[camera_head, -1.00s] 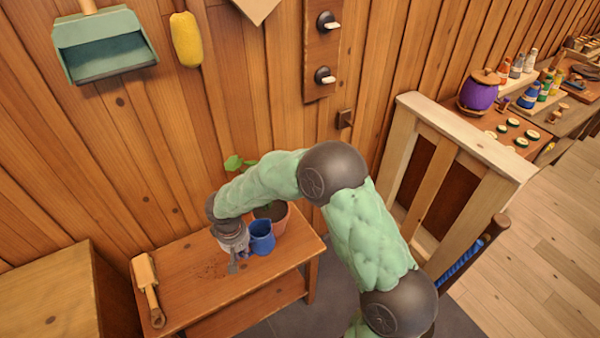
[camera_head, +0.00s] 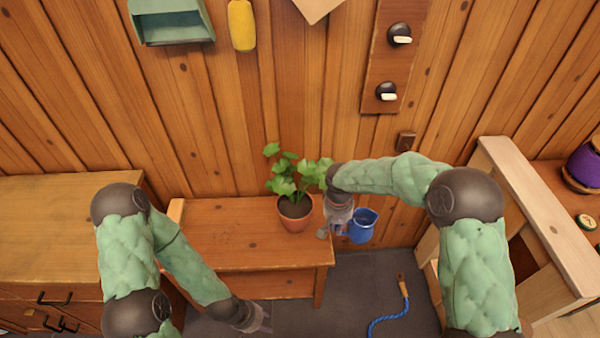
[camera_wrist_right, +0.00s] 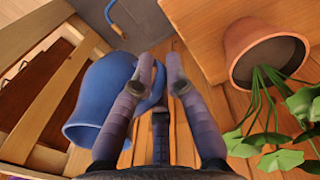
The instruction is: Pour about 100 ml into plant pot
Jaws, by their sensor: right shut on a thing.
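The blue jug (camera_head: 362,228) is held up beside the bench's right end, over the floor, and looks about upright. My right gripper (camera_head: 335,229) is shut on its handle; the wrist view shows the jug (camera_wrist_right: 95,95) with the handle between the fingers (camera_wrist_right: 158,88). What is inside the jug cannot be seen. The terracotta plant pot (camera_head: 296,222), with a leafy green plant (camera_head: 290,175), stands on the bench left of the jug, apart from it. The pot (camera_wrist_right: 240,45) also shows in the wrist view. My left gripper (camera_head: 262,320) is low in front of the bench; its fingers are unclear.
The wooden bench (camera_head: 215,225) has bare room left of the pot. A pale wooden frame (camera_head: 510,180) stands to the right. A blue rope with a wooden handle (camera_head: 390,315) lies on the dark floor. A wooden cabinet (camera_head: 50,220) stands left; the plank wall is behind.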

